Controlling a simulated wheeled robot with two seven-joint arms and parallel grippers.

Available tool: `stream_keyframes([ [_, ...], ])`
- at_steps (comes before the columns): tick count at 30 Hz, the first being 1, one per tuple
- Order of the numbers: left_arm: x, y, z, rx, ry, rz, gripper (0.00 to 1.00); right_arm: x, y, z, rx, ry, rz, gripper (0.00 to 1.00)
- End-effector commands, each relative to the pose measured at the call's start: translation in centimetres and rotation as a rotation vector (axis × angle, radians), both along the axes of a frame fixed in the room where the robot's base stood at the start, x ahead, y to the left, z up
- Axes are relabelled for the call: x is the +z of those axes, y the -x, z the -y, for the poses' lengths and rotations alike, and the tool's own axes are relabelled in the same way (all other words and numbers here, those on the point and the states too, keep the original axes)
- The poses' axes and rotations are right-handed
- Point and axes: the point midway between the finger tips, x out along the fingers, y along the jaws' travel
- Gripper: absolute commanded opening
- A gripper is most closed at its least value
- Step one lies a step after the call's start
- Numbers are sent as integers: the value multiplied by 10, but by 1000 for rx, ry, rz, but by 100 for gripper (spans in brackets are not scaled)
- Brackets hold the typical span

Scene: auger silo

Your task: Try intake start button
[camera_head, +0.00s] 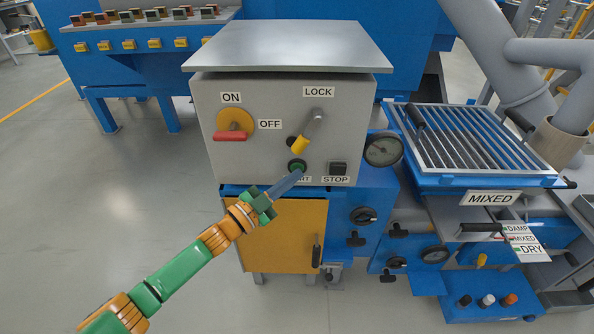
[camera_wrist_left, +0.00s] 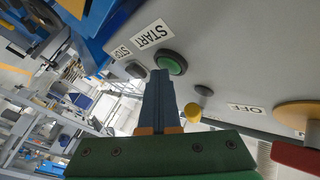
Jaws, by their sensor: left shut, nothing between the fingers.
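The green start button (camera_head: 297,167) sits low on the front of the grey control box (camera_head: 245,165). It also shows in the left wrist view (camera_wrist_left: 172,63), just beside its START label (camera_wrist_left: 150,34). My left gripper (camera_head: 297,174) is shut and empty. Its fingertips are at the button's lower edge in the head view; I cannot tell whether they touch it. In the left wrist view the closed fingers (camera_wrist_left: 160,75) point at the button. The START label is mostly hidden by the fingers in the head view. My right gripper is not in view.
A yellow-tipped lock lever (camera_head: 301,143) hangs just above the button. The dark stop button (camera_head: 337,168) is to its right. A red-handled ON/OFF switch (camera_head: 231,135) is at upper left. A gauge (camera_head: 383,149) and a grate (camera_head: 470,136) stand further right. The floor at left is clear.

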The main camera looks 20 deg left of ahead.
Motion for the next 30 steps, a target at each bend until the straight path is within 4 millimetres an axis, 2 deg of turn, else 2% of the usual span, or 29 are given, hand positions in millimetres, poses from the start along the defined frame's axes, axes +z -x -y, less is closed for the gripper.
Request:
stream_keyframes([
  [14, 1, 1, 0, 1, 0, 0, 0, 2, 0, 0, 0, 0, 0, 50],
  [23, 2, 16, 4, 0, 1, -1, 0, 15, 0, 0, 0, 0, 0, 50],
  [30, 0, 18, 5, 1, 0, 1, 0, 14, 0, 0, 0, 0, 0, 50],
])
